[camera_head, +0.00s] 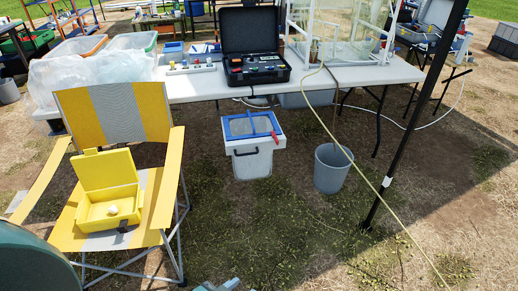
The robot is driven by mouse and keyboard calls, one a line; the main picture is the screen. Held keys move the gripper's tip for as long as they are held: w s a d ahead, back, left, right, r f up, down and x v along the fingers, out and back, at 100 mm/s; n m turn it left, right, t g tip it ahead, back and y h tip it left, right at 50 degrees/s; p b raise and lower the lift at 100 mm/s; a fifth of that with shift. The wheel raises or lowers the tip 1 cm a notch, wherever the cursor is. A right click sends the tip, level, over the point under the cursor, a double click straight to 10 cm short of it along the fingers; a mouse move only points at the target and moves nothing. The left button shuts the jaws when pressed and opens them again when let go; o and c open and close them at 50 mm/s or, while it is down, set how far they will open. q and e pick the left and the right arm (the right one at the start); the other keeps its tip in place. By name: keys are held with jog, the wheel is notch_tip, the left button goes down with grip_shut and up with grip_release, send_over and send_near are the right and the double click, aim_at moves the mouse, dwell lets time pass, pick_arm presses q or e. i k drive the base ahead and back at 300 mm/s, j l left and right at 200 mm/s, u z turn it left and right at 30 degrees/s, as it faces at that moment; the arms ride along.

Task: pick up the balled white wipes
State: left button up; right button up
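A small white lump (112,210), which looks like a balled wipe, lies inside an open yellow box (97,222). The box sits with its lid up on the seat of a yellow and grey folding chair (128,115) at the left. I cannot make out any other balled wipe. Neither of my grippers can be made out in this view. A small grey-green piece (218,286) is cut off at the bottom edge, and I cannot tell what it is.
A white folding table (370,75) bears an open black case (253,66), a clear-walled enclosure (340,30) and clear plastic bags. A blue-rimmed white bin (253,163) and grey bucket (332,168) stand in front. A dark pole (410,130) slants at right. The foreground ground is mostly clear.

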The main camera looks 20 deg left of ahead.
aim_at(113, 209)
jog(key=u, duration=1.95)
jog(key=i+u, duration=0.15)
jog(key=i, duration=0.25)
jog(key=i+j+u, duration=0.1)
jog(key=i+u, duration=0.65)
jog(key=i+l+u, duration=0.15)
jog(key=i+u, duration=0.25)
jog(key=i+j+u, duration=0.1)
jog(key=i+u, duration=0.25)
jog(key=i, duration=0.25)
jog(key=i+u, duration=0.35)
jog(key=i, duration=0.25)
jog(key=z, duration=3.4)
